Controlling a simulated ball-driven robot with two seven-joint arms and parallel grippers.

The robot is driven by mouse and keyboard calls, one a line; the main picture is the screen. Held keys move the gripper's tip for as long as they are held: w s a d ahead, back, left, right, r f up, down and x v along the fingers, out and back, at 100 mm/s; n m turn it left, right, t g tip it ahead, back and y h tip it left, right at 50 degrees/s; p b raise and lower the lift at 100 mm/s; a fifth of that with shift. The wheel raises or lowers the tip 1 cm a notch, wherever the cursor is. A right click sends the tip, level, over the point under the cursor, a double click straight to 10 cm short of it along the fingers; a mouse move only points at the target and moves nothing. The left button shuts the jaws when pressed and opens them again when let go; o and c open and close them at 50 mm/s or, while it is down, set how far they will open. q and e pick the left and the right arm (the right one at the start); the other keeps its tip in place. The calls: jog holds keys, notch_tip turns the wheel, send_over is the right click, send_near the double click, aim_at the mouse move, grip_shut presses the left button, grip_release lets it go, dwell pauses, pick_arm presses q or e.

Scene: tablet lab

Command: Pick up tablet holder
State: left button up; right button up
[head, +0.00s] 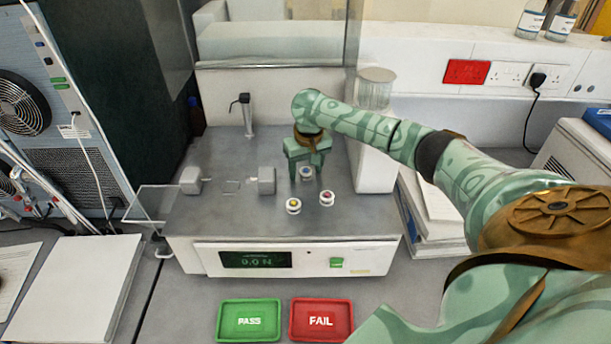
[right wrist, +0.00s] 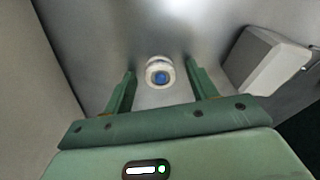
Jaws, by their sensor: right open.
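Three small round white tablet holders stand on the grey top of the tester. One has a blue centre (head: 306,173), one a red centre (head: 327,198) and one a yellow centre (head: 293,206). My right gripper (head: 306,168) is open and points down over the blue-centred holder. In the right wrist view the blue-centred holder (right wrist: 160,73) lies just beyond and between the two open fingertips (right wrist: 161,73), with nothing gripped. My left gripper is not in view.
A green PASS tray (head: 249,338) and a red FAIL tray (head: 321,338) lie in front. A white block (head: 372,170) stands close right of my gripper.

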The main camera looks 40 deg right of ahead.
jog(key=shift+r, duration=0.1)
jog(key=c, duration=1.1)
jog(key=shift+o, duration=0.2)
